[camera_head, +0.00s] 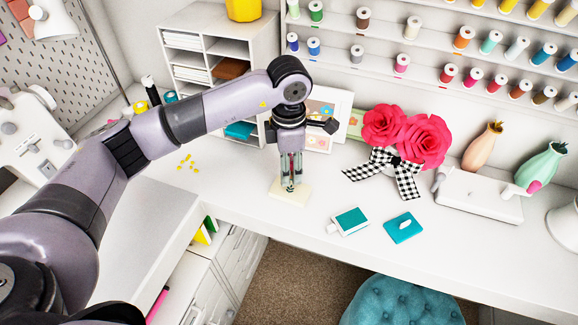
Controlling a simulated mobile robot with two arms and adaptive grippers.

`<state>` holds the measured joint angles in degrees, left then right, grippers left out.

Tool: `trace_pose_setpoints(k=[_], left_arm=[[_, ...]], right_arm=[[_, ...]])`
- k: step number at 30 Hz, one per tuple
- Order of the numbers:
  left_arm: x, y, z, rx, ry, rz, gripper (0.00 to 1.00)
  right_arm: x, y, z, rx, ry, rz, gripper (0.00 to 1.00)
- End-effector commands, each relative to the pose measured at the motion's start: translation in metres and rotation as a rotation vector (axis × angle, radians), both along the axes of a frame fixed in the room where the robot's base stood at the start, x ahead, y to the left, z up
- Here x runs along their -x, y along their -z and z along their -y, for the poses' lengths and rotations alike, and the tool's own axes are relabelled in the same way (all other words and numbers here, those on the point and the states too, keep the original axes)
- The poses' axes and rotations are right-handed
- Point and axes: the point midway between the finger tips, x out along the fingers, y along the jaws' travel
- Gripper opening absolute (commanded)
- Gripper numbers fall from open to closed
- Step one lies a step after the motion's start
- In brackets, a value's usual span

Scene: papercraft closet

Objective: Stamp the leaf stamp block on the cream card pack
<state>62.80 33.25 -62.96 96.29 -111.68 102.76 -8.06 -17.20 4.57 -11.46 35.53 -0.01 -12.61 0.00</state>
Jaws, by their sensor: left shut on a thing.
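The cream card pack (279,194) lies flat on the white desk, left of the teal pad. My left gripper (291,186) points straight down over the card pack, its fingertips at or just above its top. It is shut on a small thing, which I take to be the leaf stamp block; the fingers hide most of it. I cannot tell whether the block touches the card. My right gripper is not in view.
An open teal ink pad (351,219) and a teal lid (404,228) lie near the desk's front edge. Red paper flowers (418,140) with a checked bow stand right of the gripper. A white cubby shelf (190,45) stands behind my arm.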

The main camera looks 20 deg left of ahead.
Motion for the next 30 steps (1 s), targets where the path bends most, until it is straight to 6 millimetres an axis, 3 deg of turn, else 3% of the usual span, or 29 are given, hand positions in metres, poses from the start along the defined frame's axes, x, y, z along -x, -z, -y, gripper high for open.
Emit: trace_pose_setpoints(k=[12,30], left_arm=[[0.003,-0.003,0.001,0.0,0.001,0.0,0.0],[0.056,-0.002,0.016,0.0,0.001,-0.001,0.0]], right_arm=[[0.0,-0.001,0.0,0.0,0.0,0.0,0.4],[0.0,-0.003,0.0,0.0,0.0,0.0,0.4]])
